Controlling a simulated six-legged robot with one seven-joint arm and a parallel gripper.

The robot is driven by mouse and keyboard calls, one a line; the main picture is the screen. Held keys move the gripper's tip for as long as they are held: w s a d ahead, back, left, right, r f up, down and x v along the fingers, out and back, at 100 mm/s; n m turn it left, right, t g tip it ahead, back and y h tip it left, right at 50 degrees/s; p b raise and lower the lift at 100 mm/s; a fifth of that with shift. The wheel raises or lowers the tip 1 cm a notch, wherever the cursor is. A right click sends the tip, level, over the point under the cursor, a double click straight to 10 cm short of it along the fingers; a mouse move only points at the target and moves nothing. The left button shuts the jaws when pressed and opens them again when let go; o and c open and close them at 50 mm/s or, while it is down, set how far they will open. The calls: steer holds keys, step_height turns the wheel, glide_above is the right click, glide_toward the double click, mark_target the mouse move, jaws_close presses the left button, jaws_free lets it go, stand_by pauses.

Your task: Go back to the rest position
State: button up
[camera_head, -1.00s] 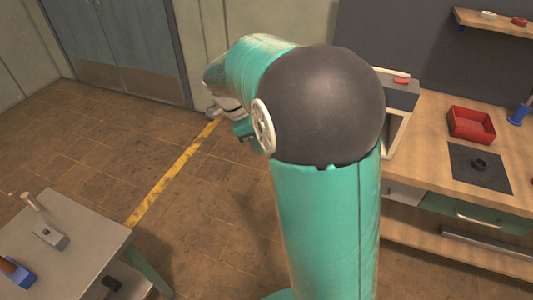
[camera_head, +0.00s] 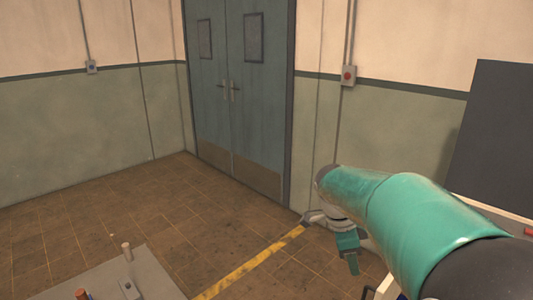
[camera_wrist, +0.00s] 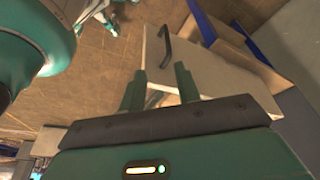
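My gripper (camera_head: 350,258) hangs from the teal arm at the lower right of the head view, above the brown floor. In the wrist view its two teal fingers (camera_wrist: 160,87) stand apart with nothing held between them. Behind the fingers is a pale panel (camera_wrist: 196,55) with a dark handle. I cannot tell whether the gripper touches anything there, but a gap seems to show.
A grey table (camera_head: 150,270) with a few small tools stands at the bottom left. Blue-grey double doors (camera_head: 240,100) are at the back, with a red-button box (camera_head: 348,75) to their right. A yellow line (camera_head: 250,268) crosses open floor. A dark board (camera_head: 495,140) is at right.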

steer(key=s+a+r+n+t+y, duration=0.1)
steer(key=s+a+n+t, duration=0.2)
steer(key=s+n, duration=0.6)
steer(key=s+a+r+n+t+y, duration=0.2)
steer(key=s+a+n+t, duration=0.1)
steer(key=s+n, duration=0.6)
steer(key=shift+s+a+r+n+t, duration=0.15)
steer(key=shift+a+r+n+t, duration=0.15)
steer(key=shift+a+n, duration=0.6)
steer(key=shift+d, duration=0.1)
